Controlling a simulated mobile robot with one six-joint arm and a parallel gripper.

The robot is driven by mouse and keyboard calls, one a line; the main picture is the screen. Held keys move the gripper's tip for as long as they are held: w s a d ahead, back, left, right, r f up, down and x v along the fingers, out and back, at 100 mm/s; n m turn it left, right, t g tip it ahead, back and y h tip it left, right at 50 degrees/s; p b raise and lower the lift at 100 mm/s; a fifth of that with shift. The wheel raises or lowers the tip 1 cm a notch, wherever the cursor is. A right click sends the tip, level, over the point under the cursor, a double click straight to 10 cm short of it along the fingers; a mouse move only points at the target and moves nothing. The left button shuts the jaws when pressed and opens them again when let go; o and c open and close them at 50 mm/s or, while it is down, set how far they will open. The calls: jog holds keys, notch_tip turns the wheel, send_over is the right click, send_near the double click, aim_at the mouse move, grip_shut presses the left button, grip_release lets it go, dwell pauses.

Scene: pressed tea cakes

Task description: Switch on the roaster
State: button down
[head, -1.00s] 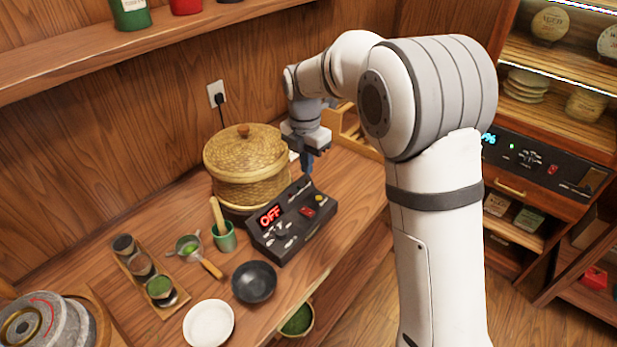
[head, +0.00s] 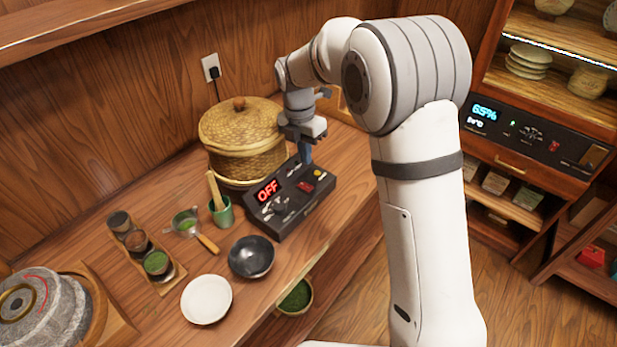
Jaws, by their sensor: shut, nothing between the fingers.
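The black control box (head: 290,228) stands on the wooden counter in front of a lidded wicker basket (head: 243,140), which seems to be the roaster. Its red display (head: 267,191) reads OFF. The sloped face has a dial (head: 281,203), a red switch (head: 305,186) and a yellow button (head: 318,174). My gripper (head: 305,162) points down at the box's back right edge, behind the red switch and yellow button. Its fingers are shut and empty. I cannot tell whether the fingertips touch the box.
A green cup (head: 223,214), a strainer (head: 184,220), a black bowl (head: 251,258) and a white bowl (head: 206,299) sit left of and in front of the box. A wall shelf (head: 70,30) overhangs. A cabinet panel (head: 540,140) is at right.

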aim_at(309, 188)
jog(key=f, duration=0.3)
jog(key=f+p, duration=0.1)
jog(key=f, duration=0.4)
jog(key=shift+s+d+f, duration=0.3)
jog(key=shift+d, duration=0.1)
jog(key=shift+a, duration=0.1)
